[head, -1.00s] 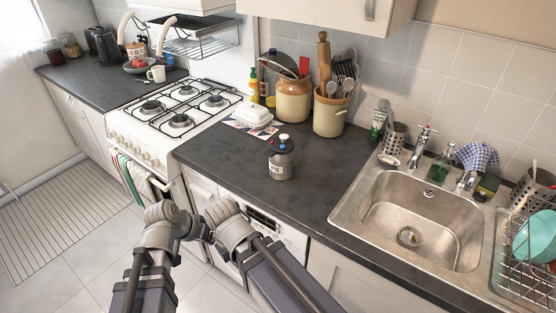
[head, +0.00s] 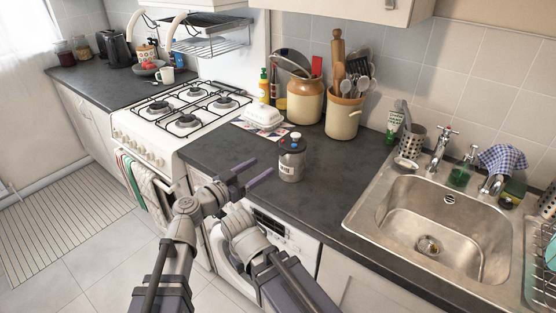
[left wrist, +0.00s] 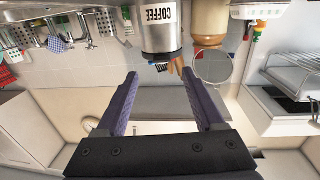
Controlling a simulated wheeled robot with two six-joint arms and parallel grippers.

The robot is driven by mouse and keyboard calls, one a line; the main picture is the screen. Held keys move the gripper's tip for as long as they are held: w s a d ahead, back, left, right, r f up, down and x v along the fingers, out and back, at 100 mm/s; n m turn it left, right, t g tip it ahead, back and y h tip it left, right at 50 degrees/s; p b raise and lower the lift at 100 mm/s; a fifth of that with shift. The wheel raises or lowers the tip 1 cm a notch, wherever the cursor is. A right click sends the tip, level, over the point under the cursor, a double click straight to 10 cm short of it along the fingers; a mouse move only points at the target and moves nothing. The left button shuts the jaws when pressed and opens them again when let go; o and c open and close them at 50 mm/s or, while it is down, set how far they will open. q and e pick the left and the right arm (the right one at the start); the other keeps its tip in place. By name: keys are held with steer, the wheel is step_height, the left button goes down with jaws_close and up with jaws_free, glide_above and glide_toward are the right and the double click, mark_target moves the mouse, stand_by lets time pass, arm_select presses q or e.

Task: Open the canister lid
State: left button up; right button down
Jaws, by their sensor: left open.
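The canister (head: 289,168) is a small grey metal jar standing upright on the dark counter, left of the sink. In the left wrist view, which looks upside down, the canister (left wrist: 162,35) reads COFFEE and lies beyond the open fingers of the left gripper (left wrist: 160,76). My right arm shows at the bottom of the head view, but its gripper cannot be made out.
A white butter dish (head: 264,117) sits behind the canister on a patterned mat. A brown-and-cream crock (head: 305,102) and a utensil pot (head: 343,118) stand further back. The stove (head: 185,118) is left, the sink (head: 425,220) right.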

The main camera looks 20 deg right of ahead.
arm_select(q)
glide_toward(290, 146)
steer(key=shift+w+f+x, duration=0.15)
steer(key=shift+f+x, duration=0.05)
steer(key=shift+x, duration=0.95)
steer(key=shift+w+f+x, duration=0.15)
steer(key=shift+f+x, duration=0.1)
steer(key=shift+x, duration=0.9)
steer(key=shift+a, duration=0.2)
jaws_close()
